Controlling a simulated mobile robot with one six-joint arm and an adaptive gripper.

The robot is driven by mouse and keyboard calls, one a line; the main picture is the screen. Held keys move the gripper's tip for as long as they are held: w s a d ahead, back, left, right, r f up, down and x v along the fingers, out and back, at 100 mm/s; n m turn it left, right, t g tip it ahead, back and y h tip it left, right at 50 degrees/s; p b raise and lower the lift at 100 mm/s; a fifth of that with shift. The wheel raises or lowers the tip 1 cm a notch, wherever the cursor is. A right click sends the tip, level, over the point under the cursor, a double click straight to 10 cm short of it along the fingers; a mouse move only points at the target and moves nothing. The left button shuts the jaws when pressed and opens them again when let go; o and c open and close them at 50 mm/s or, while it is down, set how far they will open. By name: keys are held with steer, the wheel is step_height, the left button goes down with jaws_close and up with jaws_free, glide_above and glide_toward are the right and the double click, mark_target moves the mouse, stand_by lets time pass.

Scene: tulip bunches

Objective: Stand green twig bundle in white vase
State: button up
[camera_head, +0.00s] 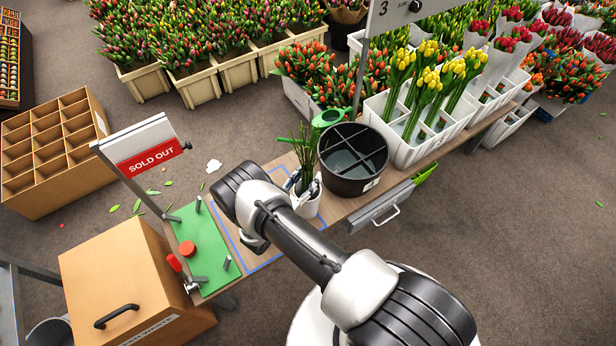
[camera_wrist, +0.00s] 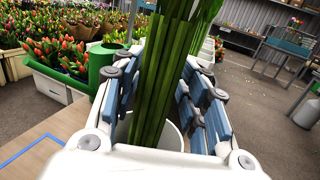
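The green twig bundle (camera_head: 306,152) is a sheaf of long narrow stems. It stands roughly upright with its lower ends inside the white vase (camera_head: 308,206), on the wooden bench. In the wrist view the bundle (camera_wrist: 165,85) rises between the blue-padded fingers of my gripper (camera_wrist: 163,72), and part of the vase's round rim (camera_wrist: 174,136) shows below it. The fingers are close on both sides of the stems; whether the pads press on them is unclear. In the head view my gripper (camera_head: 294,182) is at the vase and partly hides it.
A black divided bucket (camera_head: 378,180) stands just right of the vase, with a green watering can (camera_head: 327,117) behind. White crates (camera_head: 412,155) of yellow tulips stand farther right. At left are a green mat (camera_head: 212,240) with upright pegs and a SOLD OUT sign (camera_head: 150,147).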

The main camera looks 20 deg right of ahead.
steer(key=shift+o, duration=1.2)
steer(key=shift+r, duration=0.2)
steer(key=p+v, duration=0.1)
steer(key=v, duration=1.1)
steer(key=shift+f, duration=0.15)
